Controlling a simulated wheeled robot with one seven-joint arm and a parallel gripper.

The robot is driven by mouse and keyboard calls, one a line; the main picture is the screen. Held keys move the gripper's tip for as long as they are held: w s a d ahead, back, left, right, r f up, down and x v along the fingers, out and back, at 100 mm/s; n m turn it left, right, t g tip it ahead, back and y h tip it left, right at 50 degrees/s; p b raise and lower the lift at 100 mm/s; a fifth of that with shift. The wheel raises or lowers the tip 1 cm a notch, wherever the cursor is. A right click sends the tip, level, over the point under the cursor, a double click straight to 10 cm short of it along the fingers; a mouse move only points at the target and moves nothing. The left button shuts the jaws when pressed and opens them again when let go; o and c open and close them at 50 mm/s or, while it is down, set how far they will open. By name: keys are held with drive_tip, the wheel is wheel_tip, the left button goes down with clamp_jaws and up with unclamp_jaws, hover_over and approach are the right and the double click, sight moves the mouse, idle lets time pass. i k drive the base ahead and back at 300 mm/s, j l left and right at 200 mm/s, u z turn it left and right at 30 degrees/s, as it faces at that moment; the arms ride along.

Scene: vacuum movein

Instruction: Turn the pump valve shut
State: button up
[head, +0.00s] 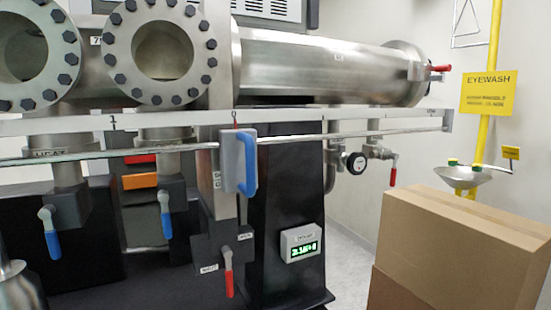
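Several lever valves show in the head view, and I cannot tell from the small labels which one is the pump valve. A valve with a blue lever (50,231) hangs at the far left, and a second blue lever (165,214) hangs to its right. Both levers point down. A red lever (228,274) hangs down below a dark valve block at the bottom centre. Another red lever (393,172) hangs on a thin pipe right of a round gauge (355,162). A red handle (440,68) sticks out sideways at the large steel cylinder's right end. My gripper is not in view.
A rail (300,138) crosses in front of the pipes, with a grey block and blue grab handle (249,162) on it. A green display (303,246) sits low centre. Cardboard boxes (455,255) block the lower right, before a yellow eyewash post (490,95).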

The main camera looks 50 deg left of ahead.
sight(356, 163)
drive_tip(key=u, duration=1.35)
